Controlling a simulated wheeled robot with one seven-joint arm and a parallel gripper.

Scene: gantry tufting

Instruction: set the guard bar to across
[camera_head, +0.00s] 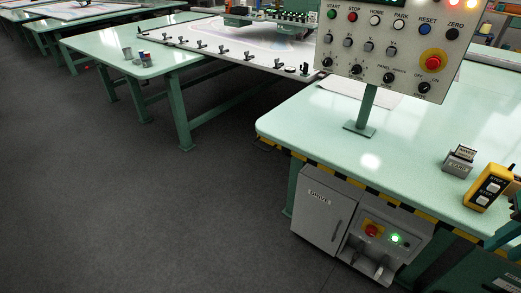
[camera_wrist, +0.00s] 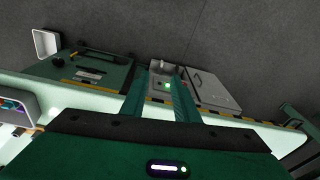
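No part is labelled as the guard bar. A yellow-and-black striped strip (camera_head: 375,194) runs along the front edge of the pale green table, above the grey drive box; I cannot tell whether it is the guard bar or edge marking. It also shows in the wrist view (camera_wrist: 243,117). My gripper (camera_wrist: 161,72) is open and empty in the wrist view. Its two green fingers point towards the drive box front, whose lit green button (camera_wrist: 168,85) shows between them.
The drive box (camera_head: 318,208) has a red knob (camera_head: 371,230) on its front. A control panel (camera_head: 388,50) stands on the table (camera_head: 300,125). A yellow step pendant (camera_head: 488,188) and a small grey holder (camera_head: 459,160) are at right. The floor (camera_head: 130,220) at left is clear.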

